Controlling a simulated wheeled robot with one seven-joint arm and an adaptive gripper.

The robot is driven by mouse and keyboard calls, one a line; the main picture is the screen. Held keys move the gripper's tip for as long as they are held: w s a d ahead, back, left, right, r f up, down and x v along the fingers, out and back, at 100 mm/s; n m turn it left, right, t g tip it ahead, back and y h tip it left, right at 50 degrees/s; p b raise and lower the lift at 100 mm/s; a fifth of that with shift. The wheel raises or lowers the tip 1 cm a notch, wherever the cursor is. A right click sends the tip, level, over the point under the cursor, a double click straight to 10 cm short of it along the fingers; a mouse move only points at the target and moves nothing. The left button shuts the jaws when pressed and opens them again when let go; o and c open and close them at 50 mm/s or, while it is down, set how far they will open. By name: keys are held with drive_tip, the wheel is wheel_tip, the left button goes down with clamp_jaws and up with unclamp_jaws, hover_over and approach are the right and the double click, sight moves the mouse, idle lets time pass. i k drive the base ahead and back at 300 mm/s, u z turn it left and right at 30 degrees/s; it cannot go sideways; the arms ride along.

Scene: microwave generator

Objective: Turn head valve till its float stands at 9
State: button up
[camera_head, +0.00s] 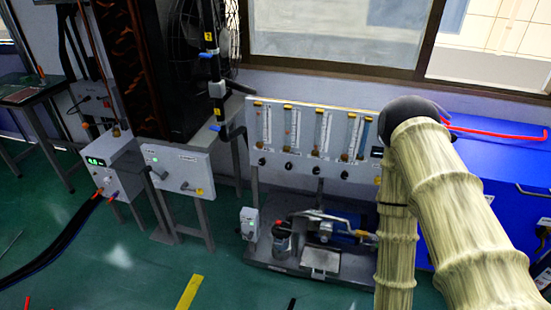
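A white flowmeter panel (305,149) stands below the window, right of centre. It carries several upright clear tubes with scales, the leftmost tube (263,125) among them. Black valve knobs sit in a row below the tubes, from the leftmost knob (262,161) to a middle knob (315,172). Labels, float heights and scale numbers are too small to read, so I cannot tell which one is the head valve. My arm, in a beige ribbed sleeve, bends in front of the panel's right end and hides part of it. My gripper is not in view.
A pump skid (318,262) with a blue motor (345,236) stands on the floor below the panel. A blue cabinet (510,175) with a red bar stands at right. A grey control box (178,172) is at left. Open green floor (130,265) lies in front.

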sight(262, 161)
drive_tip(key=u, duration=0.15)
drive_tip(key=i, duration=1)
drive_tip(key=u, duration=0.55)
